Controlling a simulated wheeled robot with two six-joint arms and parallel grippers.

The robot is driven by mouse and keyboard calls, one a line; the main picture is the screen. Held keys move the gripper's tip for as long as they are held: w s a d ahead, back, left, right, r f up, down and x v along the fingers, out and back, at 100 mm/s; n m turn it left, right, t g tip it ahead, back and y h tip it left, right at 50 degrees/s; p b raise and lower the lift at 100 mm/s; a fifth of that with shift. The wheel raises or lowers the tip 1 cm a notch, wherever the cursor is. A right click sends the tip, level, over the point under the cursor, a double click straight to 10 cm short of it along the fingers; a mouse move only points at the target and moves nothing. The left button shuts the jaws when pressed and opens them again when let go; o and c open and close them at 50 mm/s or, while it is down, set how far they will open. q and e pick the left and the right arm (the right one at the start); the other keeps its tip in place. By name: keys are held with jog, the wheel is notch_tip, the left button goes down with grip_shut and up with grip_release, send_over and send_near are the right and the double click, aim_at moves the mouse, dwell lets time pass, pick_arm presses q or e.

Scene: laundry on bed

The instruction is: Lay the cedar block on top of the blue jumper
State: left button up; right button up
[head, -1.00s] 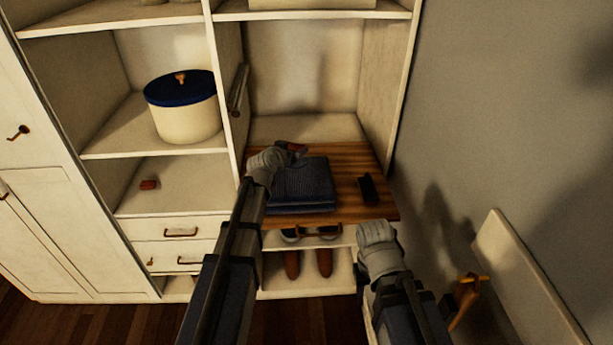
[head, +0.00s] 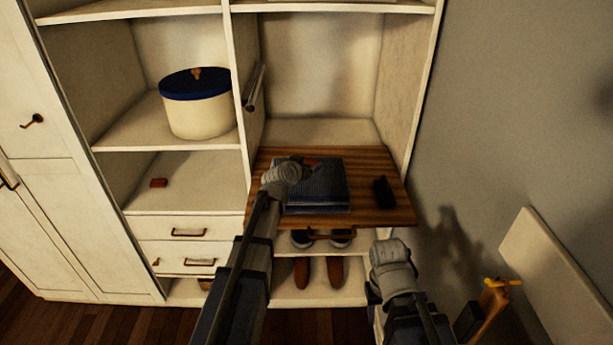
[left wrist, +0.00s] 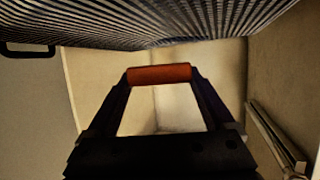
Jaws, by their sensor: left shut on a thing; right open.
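The blue jumper (head: 325,195) lies folded on a pulled-out wooden board in the wardrobe; its striped knit fills the top of the left wrist view (left wrist: 170,20). My left gripper (head: 305,168) is shut on the reddish cedar block (left wrist: 158,74), which spans its fingertips. In the head view the block (head: 312,162) shows at the jumper's far edge; I cannot tell whether they touch. The gripper hides part of the jumper. My right gripper (head: 391,248) is open, in front of the wardrobe and to the right, away from the jumper; its fingertips are hard to make out.
A black object (head: 382,191) lies on the wooden board (head: 395,212), right of the jumper. A small red block (head: 158,183) sits on the left shelf, below a cream box with a blue lid (head: 197,105). Shoes (head: 318,272) stand below the board. A grey wall is at right.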

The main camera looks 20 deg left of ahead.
pick_arm(q)
jog(key=shift+f+b, duration=1.4)
jog(key=shift+f, duration=0.3)
jog(key=shift+f, duration=0.15)
jog(key=o, duration=1.1)
jog(key=shift+c, duration=0.2)
jog(key=shift+r, duration=0.3)
jog(key=p+v, duration=0.4)
jog(key=v, duration=0.8)
jog(key=shift+f+p, duration=0.1)
jog(key=shift+p, duration=0.25)
